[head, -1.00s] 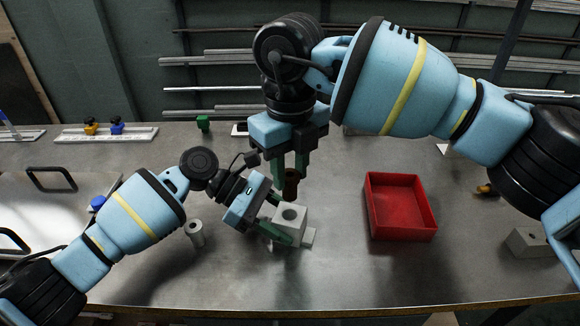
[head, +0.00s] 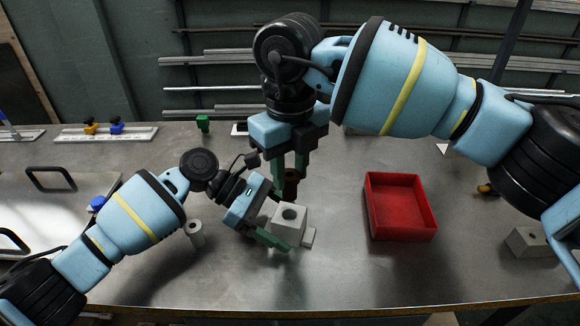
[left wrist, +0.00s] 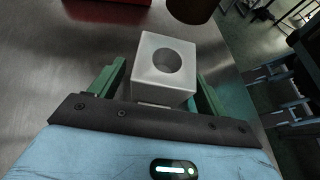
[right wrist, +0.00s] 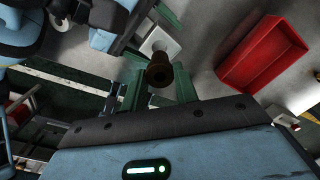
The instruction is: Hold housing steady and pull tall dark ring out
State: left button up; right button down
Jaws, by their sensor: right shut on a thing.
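The housing (head: 289,224) is a pale grey block with a round hole in its top. It stands upright on the metal table, and the hole looks empty in the left wrist view (left wrist: 150,84). My left gripper (head: 280,222) is open around the housing, with a finger on each side and a visible gap. The tall dark ring (head: 291,182) is a brown-black tube. My right gripper (head: 292,168) is shut on it and holds it upright above and behind the housing. The ring also shows between the fingers in the right wrist view (right wrist: 158,70).
A red open bin (head: 402,234) stands to the right of the housing. A small grey cylinder (head: 195,233) is on the left, close to my left arm. A grey block with a hole (head: 528,241) is at the far right. The table between bin and housing is clear.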

pick_arm(q)
jog(key=shift+r, duration=0.15)
jog(key=v, duration=1.2)
